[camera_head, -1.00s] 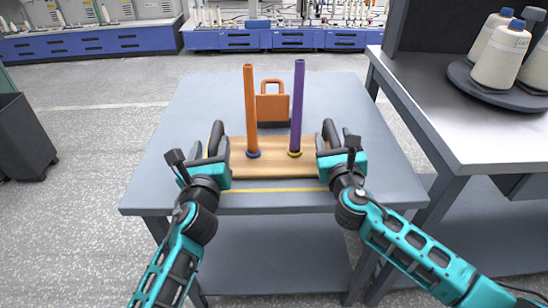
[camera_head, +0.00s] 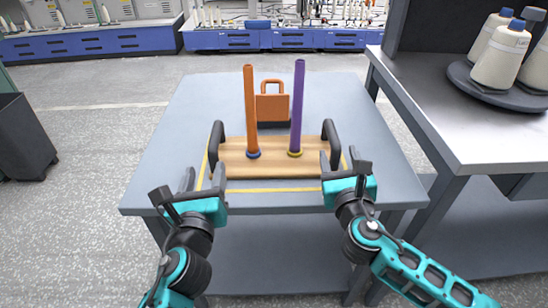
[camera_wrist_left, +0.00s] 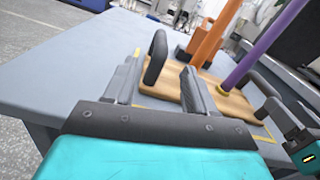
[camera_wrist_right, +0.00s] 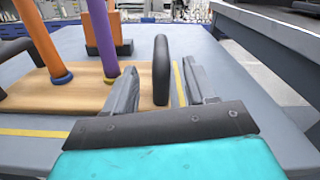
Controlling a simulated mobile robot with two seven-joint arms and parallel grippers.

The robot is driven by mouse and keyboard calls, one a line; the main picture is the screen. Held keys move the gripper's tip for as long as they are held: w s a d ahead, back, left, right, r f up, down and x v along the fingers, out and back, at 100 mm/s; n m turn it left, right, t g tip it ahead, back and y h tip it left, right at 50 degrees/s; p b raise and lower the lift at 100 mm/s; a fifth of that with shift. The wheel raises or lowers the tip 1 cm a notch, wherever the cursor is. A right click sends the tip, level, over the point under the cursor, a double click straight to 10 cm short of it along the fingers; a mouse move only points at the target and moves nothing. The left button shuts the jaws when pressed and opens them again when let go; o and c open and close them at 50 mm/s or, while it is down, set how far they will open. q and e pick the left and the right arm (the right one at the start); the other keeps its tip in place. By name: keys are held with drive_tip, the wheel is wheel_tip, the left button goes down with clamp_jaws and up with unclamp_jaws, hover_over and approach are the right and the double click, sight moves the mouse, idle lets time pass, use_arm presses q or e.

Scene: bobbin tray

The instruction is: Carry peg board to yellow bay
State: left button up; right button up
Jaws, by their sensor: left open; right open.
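The peg board (camera_head: 275,169) is a flat wooden board with an upright orange peg (camera_head: 251,110) and purple peg (camera_head: 297,105). It lies flat on the grey table, with a dark handle (camera_head: 216,143) at its left end and another (camera_head: 331,140) at its right. Yellow lines of the bay (camera_head: 265,190) show left, right and in front of the board; its back line is hidden. My left gripper (camera_head: 203,180) is open, just in front of the left handle (camera_wrist_left: 155,57). My right gripper (camera_head: 344,171) is open, just in front of the right handle (camera_wrist_right: 161,68). Both are empty.
An orange block with a loop handle (camera_head: 272,108) stands behind the pegs. A higher workbench (camera_head: 465,120) with cones of yarn (camera_head: 500,55) on a dark turntable is at the right. The table (camera_head: 170,160) is clear left and right of the board. A dark bin (camera_head: 22,140) stands at far left.

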drive_tip(key=s, duration=0.5)
drive_tip(key=shift+s+d, duration=0.15)
drive_tip(key=shift+s, duration=0.2)
